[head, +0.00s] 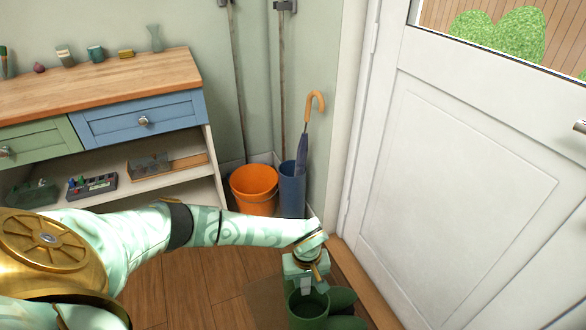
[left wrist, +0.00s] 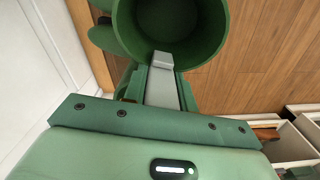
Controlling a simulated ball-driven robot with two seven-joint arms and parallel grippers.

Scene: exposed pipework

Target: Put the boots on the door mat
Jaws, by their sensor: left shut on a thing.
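A green boot (head: 309,312) stands below my left gripper (head: 305,284) in the head view, its round open top facing up. My left gripper is shut on the rim of this boot. In the left wrist view the open top of the boot (left wrist: 210,45) fills the upper middle, with a finger lapping over its rim. A second green boot (head: 342,298) is just right of the held one and shows partly at the upper left of the left wrist view (left wrist: 103,37). A darker brown patch around the boots may be the door mat; I cannot tell. My right gripper is out of view.
The white door (head: 460,180) and its wooden sill (head: 362,285) are close on the right. An orange bucket (head: 254,190) and a blue umbrella stand (head: 292,190) are behind my forearm. A wooden-topped cabinet (head: 100,80) stands at the left. Wooden floor is open left of the boots.

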